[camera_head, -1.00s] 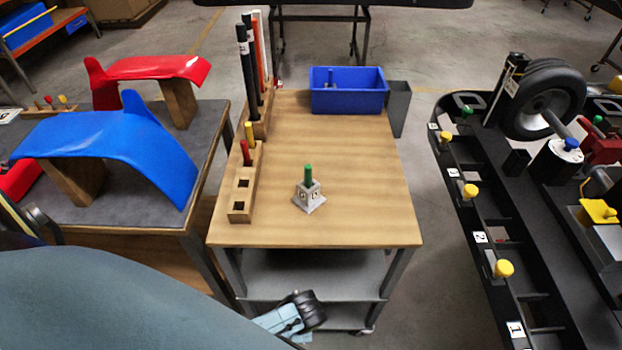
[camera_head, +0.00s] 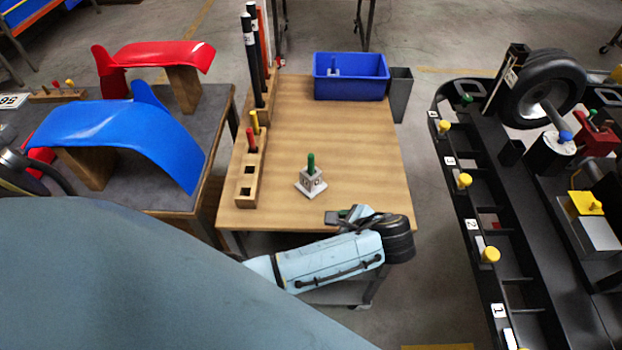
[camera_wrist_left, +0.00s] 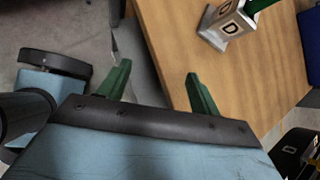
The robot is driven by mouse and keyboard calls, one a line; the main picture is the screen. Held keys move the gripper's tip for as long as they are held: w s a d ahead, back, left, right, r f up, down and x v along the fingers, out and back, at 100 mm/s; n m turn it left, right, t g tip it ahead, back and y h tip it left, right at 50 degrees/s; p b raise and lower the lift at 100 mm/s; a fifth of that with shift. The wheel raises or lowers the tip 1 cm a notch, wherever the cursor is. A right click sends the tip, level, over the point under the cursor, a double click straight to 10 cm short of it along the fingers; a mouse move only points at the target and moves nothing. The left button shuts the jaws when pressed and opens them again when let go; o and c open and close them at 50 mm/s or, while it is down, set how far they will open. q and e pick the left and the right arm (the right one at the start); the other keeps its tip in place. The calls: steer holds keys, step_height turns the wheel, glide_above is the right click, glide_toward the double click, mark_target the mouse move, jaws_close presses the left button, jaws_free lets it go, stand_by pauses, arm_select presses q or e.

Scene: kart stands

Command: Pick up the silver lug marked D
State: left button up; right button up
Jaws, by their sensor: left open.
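The silver lug marked D (camera_head: 312,182) stands upright on the wooden top of the cart (camera_head: 365,150), with a green peg rising from it. My right gripper does not show.
A wooden peg rack (camera_head: 249,180) with red and yellow pegs stands left of the lug. A blue bin (camera_head: 350,78) and a grey container (camera_head: 399,95) are at the back. The cart top right of the lug is clear. A black kart frame (camera_head: 490,200) stands to the right.

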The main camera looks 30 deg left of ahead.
mark_target(313, 174)
arm_select(q)
steer(key=w+r+m+y, duration=0.1)
steer(key=w, duration=0.1)
steer(key=w+a+r+m+y, duration=0.1)
steer(key=w+r+y, duration=0.1)
steer(key=w+a+r+m+t+y, duration=0.1)
steer(key=w+r, duration=0.1)
steer(key=shift+w+a+r+m+y, duration=0.1)
steer(key=shift+w+r+m+y, duration=0.2)
steer(key=shift+w+m, duration=0.1)
steer(key=x, duration=0.7)
steer(key=shift+w, duration=0.15)
steer(key=shift+w+b+x, duration=0.15)
steer(key=shift+b+x, duration=0.15)
steer(key=shift+x, duration=1.25)
steer(key=shift+w+b+x, duration=0.15)
steer(key=shift+b+x, duration=0.1)
steer(key=shift+x, duration=1.3)
steer(key=shift+r, duration=0.15)
steer(key=shift+r, duration=0.1)
steer(key=c, duration=1.4)
